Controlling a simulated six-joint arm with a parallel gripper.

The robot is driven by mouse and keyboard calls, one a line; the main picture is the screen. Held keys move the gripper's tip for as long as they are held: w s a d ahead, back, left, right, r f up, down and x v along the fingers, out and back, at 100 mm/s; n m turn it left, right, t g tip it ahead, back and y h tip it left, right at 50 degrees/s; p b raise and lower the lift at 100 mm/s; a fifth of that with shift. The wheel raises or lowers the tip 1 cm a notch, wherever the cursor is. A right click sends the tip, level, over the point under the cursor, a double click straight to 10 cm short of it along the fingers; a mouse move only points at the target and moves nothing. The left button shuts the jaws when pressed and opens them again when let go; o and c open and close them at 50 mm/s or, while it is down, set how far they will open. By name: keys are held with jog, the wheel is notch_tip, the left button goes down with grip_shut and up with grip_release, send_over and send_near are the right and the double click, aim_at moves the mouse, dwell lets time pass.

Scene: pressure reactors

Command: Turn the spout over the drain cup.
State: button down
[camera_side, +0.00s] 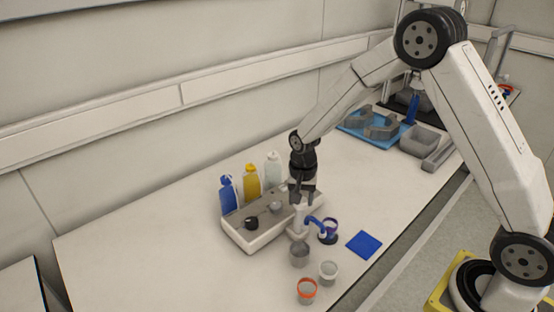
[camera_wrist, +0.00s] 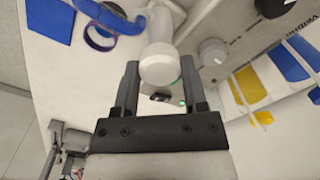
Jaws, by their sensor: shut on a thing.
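My gripper (camera_side: 303,192) points down at the white spout post (camera_side: 299,220) at the right end of the grey-topped unit. In the wrist view, my gripper (camera_wrist: 160,66) has its fingers on both sides of the post's round white top (camera_wrist: 160,64), shut on it. The blue spout (camera_side: 319,222) reaches right from the post; it also shows in the wrist view (camera_wrist: 112,18). Its tip is near a purple-rimmed cup (camera_side: 328,239); whether it is directly over the cup I cannot tell. Other cups are a grey one (camera_side: 299,256), another grey one (camera_side: 328,274) and a red-rimmed one (camera_side: 306,293). Which is the drain cup is unclear.
The unit (camera_side: 253,241) carries a black knob (camera_side: 251,223) and a pale knob (camera_side: 275,207). Blue (camera_side: 228,196), yellow (camera_side: 252,182) and clear (camera_side: 273,169) bottles stand behind it. A blue square (camera_side: 364,244) lies to the right. The table's left part is clear.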

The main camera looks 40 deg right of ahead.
jog(key=m, duration=0.4)
jog(key=shift+m, duration=0.3)
jog(key=m, duration=0.3)
jog(key=shift+m, duration=0.3)
jog(key=shift+c, duration=0.6)
grip_release()
jog(key=shift+r, duration=3.95)
jog(key=shift+s, duration=0.1)
